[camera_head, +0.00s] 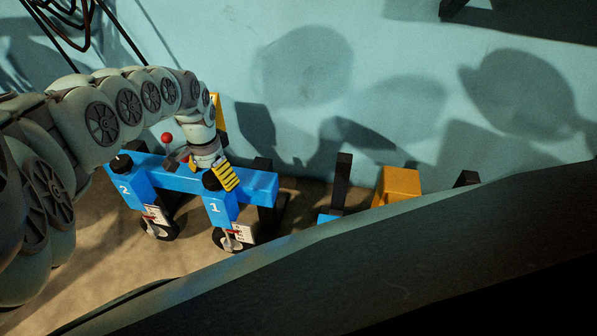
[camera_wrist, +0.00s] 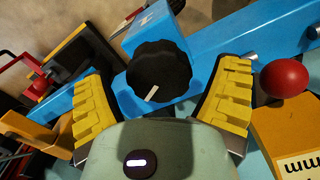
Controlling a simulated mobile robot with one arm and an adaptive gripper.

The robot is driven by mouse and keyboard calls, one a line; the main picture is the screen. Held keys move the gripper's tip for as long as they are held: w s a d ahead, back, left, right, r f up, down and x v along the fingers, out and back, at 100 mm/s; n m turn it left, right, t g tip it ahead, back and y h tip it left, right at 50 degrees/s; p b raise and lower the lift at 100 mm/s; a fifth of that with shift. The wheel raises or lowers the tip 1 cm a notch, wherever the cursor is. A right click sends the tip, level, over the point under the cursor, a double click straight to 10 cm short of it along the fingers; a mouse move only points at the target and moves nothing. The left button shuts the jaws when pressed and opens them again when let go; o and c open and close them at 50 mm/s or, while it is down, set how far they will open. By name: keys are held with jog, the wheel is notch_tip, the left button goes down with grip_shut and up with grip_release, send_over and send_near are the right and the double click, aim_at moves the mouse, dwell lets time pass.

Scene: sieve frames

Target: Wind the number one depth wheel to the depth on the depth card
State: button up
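The number one depth wheel (camera_head: 211,181) is a black knob on top of a blue block marked 1 (camera_head: 215,208). In the wrist view a black scalloped knob (camera_wrist: 160,68) with a white pointer mark sits between my yellow fingers. My gripper (camera_head: 224,177) is just above and beside the number one knob in the head view. In the wrist view my gripper (camera_wrist: 160,52) is open, a finger on each side of the knob with gaps showing. A yellow plate with black marks (camera_wrist: 297,150) is partly in view; I cannot tell whether it is the depth card.
A blue beam (camera_head: 250,184) joins this block to a second block marked 2 (camera_head: 132,188). A red ball (camera_head: 167,137) stands behind the beam, close to my right finger in the wrist view (camera_wrist: 285,78). A yellow block (camera_head: 397,184) stands farther right.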

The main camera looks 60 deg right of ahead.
aim_at(213, 175)
jog(key=shift+r, duration=0.1)
jog(key=shift+r, duration=5.9)
